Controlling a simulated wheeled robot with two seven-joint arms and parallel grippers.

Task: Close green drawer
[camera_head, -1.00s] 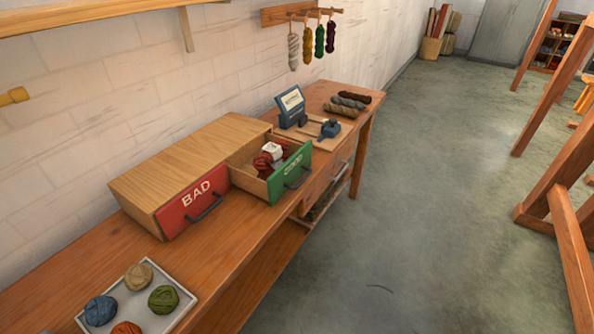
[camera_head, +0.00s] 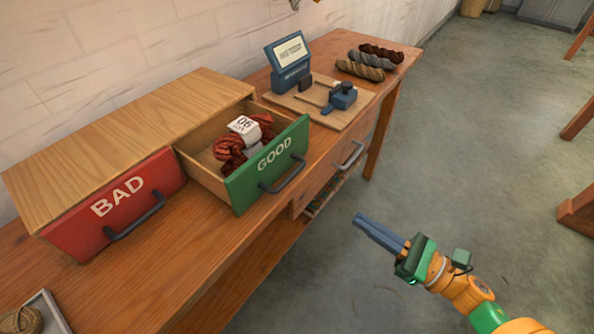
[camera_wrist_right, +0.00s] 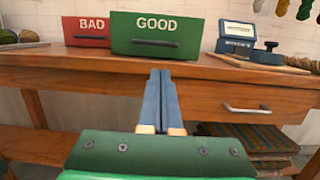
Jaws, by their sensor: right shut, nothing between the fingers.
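The green drawer (camera_head: 268,163), marked GOOD, is pulled out of the wooden cabinet (camera_head: 130,119) on the workbench. A red skein with a white tag (camera_head: 233,145) lies inside it. The drawer has a dark bar handle (camera_head: 283,174) on its front, which also shows in the right wrist view (camera_wrist_right: 156,43). My right gripper (camera_head: 358,219) is shut and empty, with its blue fingers together. It is in front of the bench, apart from the drawer, and its fingers (camera_wrist_right: 160,73) point toward the green front in the wrist view. My left gripper is not in view.
The red BAD drawer (camera_head: 115,206) is shut beside the green one. A blue device (camera_head: 289,63), a board with a blue winder (camera_head: 343,97) and several skeins (camera_head: 360,70) lie farther along the bench. A bench drawer handle (camera_head: 350,154) protrudes below. Floor in front is clear.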

